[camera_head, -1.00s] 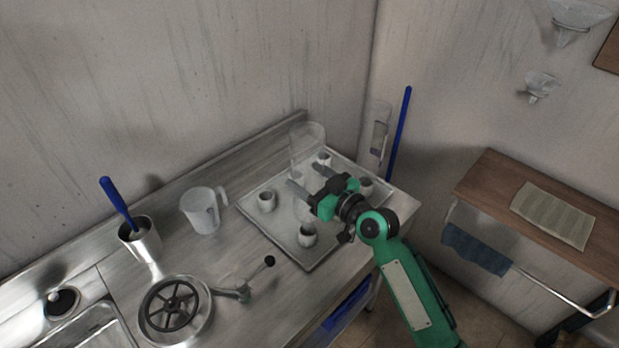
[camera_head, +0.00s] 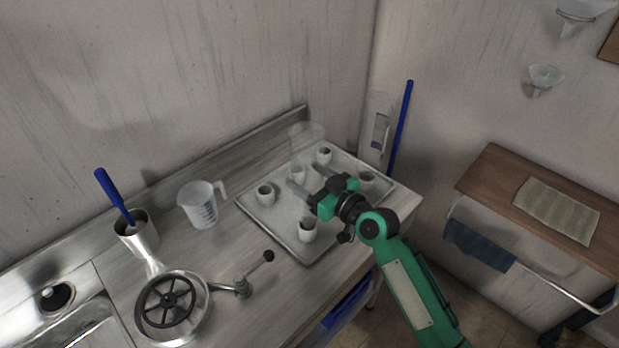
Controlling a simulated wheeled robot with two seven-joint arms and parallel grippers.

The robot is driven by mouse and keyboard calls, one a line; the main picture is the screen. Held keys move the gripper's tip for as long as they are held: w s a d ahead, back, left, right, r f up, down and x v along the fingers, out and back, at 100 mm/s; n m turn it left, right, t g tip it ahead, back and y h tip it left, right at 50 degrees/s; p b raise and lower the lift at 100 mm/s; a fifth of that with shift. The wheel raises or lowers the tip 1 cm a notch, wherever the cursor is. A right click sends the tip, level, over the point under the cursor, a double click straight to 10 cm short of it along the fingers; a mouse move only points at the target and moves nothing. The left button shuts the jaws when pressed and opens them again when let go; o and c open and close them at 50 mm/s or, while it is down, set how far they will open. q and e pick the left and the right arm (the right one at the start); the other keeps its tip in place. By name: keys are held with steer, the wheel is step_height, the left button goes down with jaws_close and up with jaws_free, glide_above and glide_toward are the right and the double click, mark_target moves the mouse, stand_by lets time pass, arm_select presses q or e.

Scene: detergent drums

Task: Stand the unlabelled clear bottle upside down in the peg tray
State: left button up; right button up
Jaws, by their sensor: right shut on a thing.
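The peg tray (camera_head: 285,222) lies on the steel counter, with several pale cup-like pegs standing in it. A clear, faint bottle (camera_head: 305,146) without a visible label stands roughly upright-axis over the back part of the tray. Its wide end is at the top; its lower end is hard to see against the pegs and fingers, so I cannot tell whether it touches a peg. My right gripper (camera_head: 308,178) reaches over the tray from the right and is shut on the bottle's lower part. My left gripper is not in view.
A clear measuring jug (camera_head: 202,206) stands left of the tray. A metal pot holds a blue-handled brush (camera_head: 115,200). A round device with a handwheel (camera_head: 171,303) and lever (camera_head: 256,268) sits in front. A wooden shelf (camera_head: 500,190) is at the right.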

steer(key=shift+f+b, duration=1.3)
steer(key=shift+f, duration=0.15)
steer(key=o, duration=1.1)
steer(key=shift+c, duration=0.2)
